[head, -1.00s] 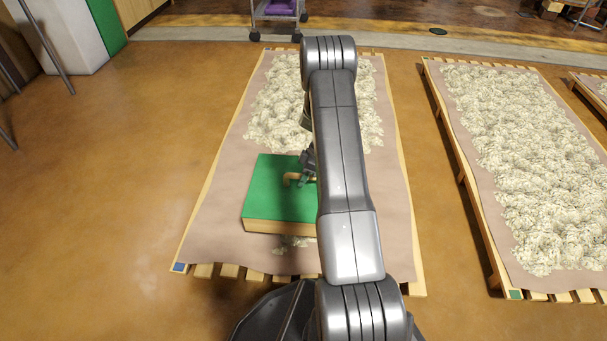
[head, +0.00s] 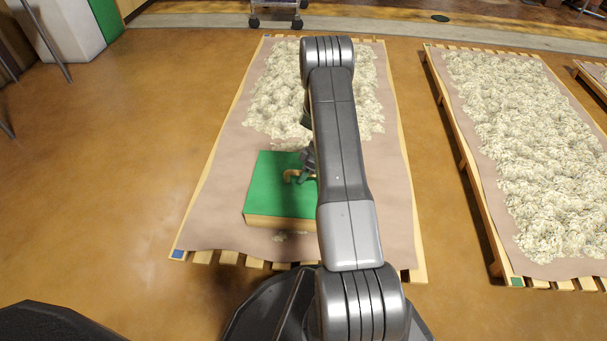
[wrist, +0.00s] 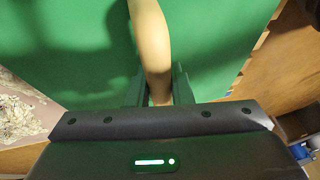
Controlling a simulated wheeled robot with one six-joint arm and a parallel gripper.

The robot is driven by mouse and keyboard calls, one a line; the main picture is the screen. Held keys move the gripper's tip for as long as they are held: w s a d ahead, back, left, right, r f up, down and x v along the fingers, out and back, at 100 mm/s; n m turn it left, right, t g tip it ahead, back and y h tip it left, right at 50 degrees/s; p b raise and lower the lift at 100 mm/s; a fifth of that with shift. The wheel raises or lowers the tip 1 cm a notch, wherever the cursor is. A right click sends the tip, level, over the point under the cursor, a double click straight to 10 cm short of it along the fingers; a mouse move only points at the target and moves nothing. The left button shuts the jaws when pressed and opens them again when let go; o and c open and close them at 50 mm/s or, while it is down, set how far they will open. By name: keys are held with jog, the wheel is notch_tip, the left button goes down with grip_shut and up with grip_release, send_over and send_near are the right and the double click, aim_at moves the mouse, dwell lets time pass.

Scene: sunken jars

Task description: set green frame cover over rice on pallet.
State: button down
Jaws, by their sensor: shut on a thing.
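The green frame cover (head: 270,172) has a green top, a pale wooden side and a curved wooden handle (head: 290,174). My gripper (head: 304,178) is shut on this handle. In the wrist view the handle (wrist: 150,45) runs between the fingers and the green top fills most of the picture. The cover is level over the near part of the middle pallet (head: 228,257); I cannot tell whether it touches down. Rice (head: 272,95) lies heaped on the pallet's tan cloth beyond the cover, and a little shows at its near edge. My arm hides the cover's right side.
The pallet has a blue corner mark (head: 177,254). A second rice-covered pallet (head: 482,215) stands to the right with a green corner mark (head: 517,281). Part of another pallet (head: 590,78) shows at the far right. Open floor (head: 100,190) lies to the left.

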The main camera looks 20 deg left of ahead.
jog(key=shift+f, duration=0.3)
dwell(0.9)
jog(key=c, duration=2)
grip_release()
jog(key=shift+o, duration=0.2)
jog(key=o, duration=0.8)
jog(key=shift+c, duration=0.2)
jog(key=p+v, duration=0.4)
jog(key=v, duration=0.9)
jog(key=shift+d+r+p, duration=0.15)
jog(key=shift+r+p, duration=0.2)
jog(key=shift+p, duration=0.05)
jog(key=shift+w, duration=0.1)
